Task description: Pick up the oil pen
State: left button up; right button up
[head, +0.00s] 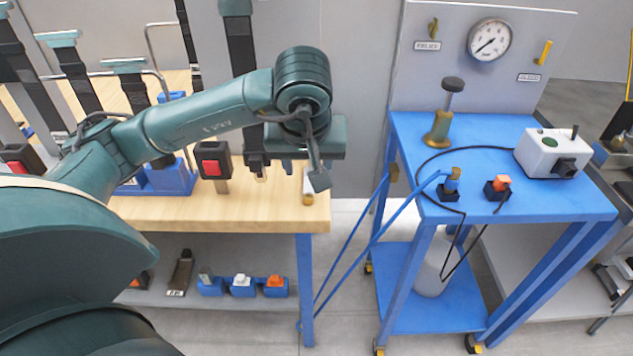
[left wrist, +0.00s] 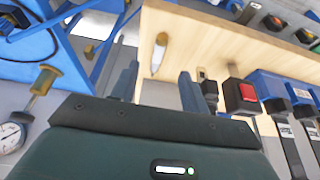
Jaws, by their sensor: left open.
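The oil pen, white with a brass-coloured end (head: 308,199), is at the right front corner of the wooden bench top. Its upper part is partly behind my left gripper in the head view; I cannot tell whether it stands or lies. It also shows in the left wrist view as a white tapered body (left wrist: 159,56), seen between the two finger directions. My left gripper (head: 317,178) is open and empty over this bench corner, close to the pen, with no clear contact. Its fingers also show in the left wrist view (left wrist: 157,77). My right gripper is out of view.
The wooden bench (head: 240,213) carries a black holder with a red block (head: 211,167) left of the pen. A blue cart (head: 540,205) with a gauge (head: 489,40), a brass-based plunger and a white box stands right, across a floor gap.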

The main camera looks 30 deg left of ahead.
aim_at(308, 194)
pick_arm(q)
jog(key=p+x, duration=0.1)
jog(key=x, duration=1)
jog(key=shift+s+a+f, duration=0.1)
grip_shut()
